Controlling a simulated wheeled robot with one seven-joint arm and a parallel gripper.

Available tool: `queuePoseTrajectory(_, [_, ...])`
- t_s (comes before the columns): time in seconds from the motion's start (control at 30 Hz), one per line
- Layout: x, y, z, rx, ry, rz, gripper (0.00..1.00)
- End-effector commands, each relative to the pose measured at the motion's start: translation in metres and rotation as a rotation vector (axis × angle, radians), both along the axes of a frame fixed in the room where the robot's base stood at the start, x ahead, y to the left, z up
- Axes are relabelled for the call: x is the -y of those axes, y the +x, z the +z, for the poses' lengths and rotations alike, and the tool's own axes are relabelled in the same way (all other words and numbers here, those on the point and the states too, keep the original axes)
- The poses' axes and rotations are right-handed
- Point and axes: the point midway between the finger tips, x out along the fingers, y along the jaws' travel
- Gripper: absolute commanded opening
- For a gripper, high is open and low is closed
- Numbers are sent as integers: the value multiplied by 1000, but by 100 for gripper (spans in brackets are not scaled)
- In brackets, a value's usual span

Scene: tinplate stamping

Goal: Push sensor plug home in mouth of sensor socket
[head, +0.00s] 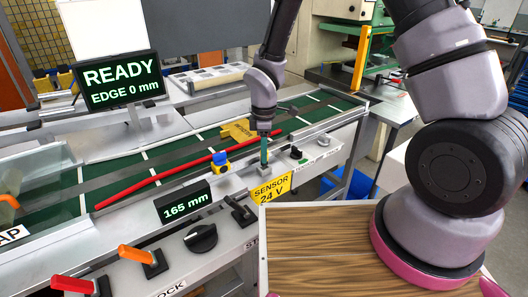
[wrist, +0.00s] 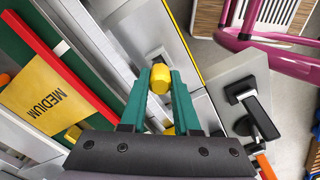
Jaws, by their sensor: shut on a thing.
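The sensor plug (wrist: 160,78) is a yellow rounded piece between the teal fingertips of my gripper (wrist: 160,84) in the wrist view. My gripper is shut on it. In the head view my gripper (head: 264,158) points down over the machine's front rail, and the plug is hard to make out there. A small grey block, seemingly the sensor socket (head: 264,171), sits just below the fingertips, behind the yellow SENSOR 24 V label (head: 271,190). In the wrist view a grey part shows just beyond the plug. The socket's mouth is hidden, so I cannot tell how deep the plug sits.
A blue and yellow part (head: 220,161) stands on the rail to the left. A red bar (head: 155,181) runs along the green belt (head: 60,213). Black knobs and clamps, a 165 mm display (head: 184,203) and orange levers (head: 137,256) line the front panel.

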Motion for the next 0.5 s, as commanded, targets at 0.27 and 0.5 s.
queuePoseTrajectory(0.27, [0,0,-4,0,0,1,0])
queuePoseTrajectory(0.5, [0,0,-10,-1,-1,1,0])
